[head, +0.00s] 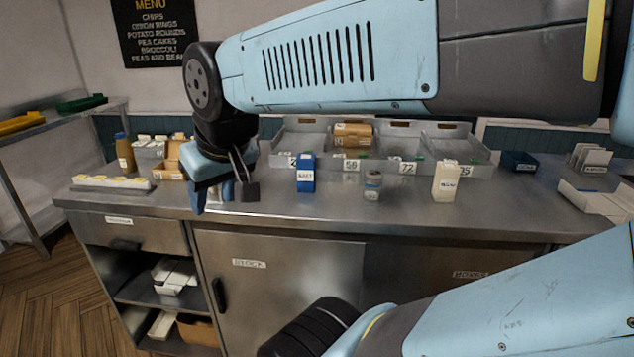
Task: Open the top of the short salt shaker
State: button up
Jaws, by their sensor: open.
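A small clear shaker (373,186) with a greyish top stands upright on the steel counter (330,215), between a blue labelled box and a white labelled carton. Its label is too small to read, so I cannot tell if it is the short salt shaker. My gripper (225,198) is open at the left of the counter, pointing down, well to the left of the clear shaker. Small pale, shiny shapes (228,188) show between and behind its fingers; they are partly hidden and I cannot tell what they are.
The blue box (306,174) and white carton (446,181) flank the clear shaker. A grey divided tray (420,163) stands behind them. The counter's front strip is mostly clear.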

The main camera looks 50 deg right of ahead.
aim_at(374, 176)
jog(key=u, duration=0.55)
jog(key=k, duration=1.65)
jog(key=z, duration=1.6)
jog(key=i, duration=0.5)
jog(key=z, duration=0.05)
